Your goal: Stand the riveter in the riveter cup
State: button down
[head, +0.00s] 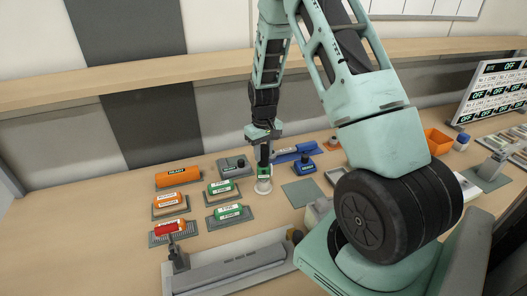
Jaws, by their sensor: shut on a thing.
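My gripper (264,163) points down at the middle of the bench and is shut on a small green tool with a pale label (264,172), which looks like the riveter. The tool is upright. A white round cup (263,187), which looks like the riveter cup, is directly below it. The tool's lower end meets or overlaps the cup in the head view. I cannot tell whether it is inside the cup or just above it. The gripper's fingers are small here and partly hide the tool's top.
Orange and green labelled blocks (222,187) stand on grey pads to the left. Blue tools (303,165) stand close on the right, beside a bare grey-green pad (303,192). A long grey tray (235,268) lies in front. An orange bin (438,141) stands farther right.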

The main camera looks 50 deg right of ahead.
jog(key=shift+f+b, duration=0.3)
jog(key=shift+f, duration=0.15)
grip_release()
dwell(0.3)
jog(key=shift+r+p, duration=3.2)
jog(key=shift+r, duration=1.3)
